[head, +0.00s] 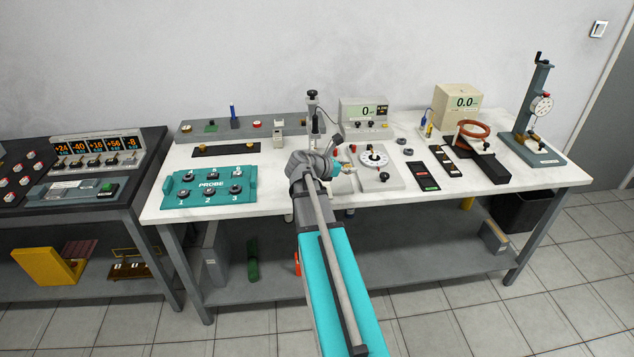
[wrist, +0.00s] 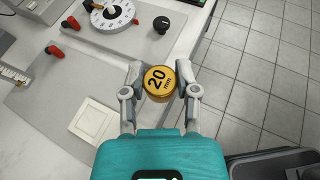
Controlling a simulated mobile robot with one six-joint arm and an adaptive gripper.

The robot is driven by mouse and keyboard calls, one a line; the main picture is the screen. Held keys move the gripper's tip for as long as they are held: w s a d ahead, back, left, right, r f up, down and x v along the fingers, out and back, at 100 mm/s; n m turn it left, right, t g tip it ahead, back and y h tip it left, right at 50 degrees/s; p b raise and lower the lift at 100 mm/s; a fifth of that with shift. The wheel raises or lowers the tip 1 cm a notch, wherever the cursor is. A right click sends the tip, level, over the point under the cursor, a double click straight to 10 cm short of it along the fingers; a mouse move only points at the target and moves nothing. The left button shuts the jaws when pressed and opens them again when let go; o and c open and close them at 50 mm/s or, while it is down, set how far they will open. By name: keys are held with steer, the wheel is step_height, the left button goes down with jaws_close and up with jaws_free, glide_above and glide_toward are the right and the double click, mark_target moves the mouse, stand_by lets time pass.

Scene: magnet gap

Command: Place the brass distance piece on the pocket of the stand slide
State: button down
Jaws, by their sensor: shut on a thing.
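The piece is held above the front part of the bench. In the head view my gripper (head: 345,168) is just left of the grey dial plate and small in the picture. A stand with an upright post (head: 313,112) is behind my arm; its lower part is hidden. I cannot make out the slide's pocket for certain.
A pale square pad (wrist: 93,121) lies left of the gripper in the wrist view. The dial (head: 374,157), a black knob (wrist: 161,25) and red-tipped levers (wrist: 54,51) are close by. The bench's front edge is near.

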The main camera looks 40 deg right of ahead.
steer(key=shift+w+a, duration=0.1)
steer(key=shift+a, duration=0.05)
steer(key=w+a+r+p, duration=0.2)
steer(key=w+a, duration=0.5)
steer(key=a, duration=0.6)
steer(key=shift+w, duration=0.15)
steer(key=shift+d, duration=0.1)
steer(key=w+d+f+b, duration=0.1)
steer(key=d+f+b, duration=0.1)
steer(key=d, duration=0.1)
steer(key=w+d+f+b, duration=0.2)
steer(key=d+f+b, duration=0.1)
steer(key=d, duration=0.1)
steer(key=w+d+f+b, duration=0.2)
steer(key=d, duration=0.1)
steer(key=shift+d+f+b, duration=0.35)
steer(key=shift+b, duration=0.05)
steer(key=shift+w+d+f+b, duration=0.25)
steer(key=shift+d+f+b, duration=0.35)
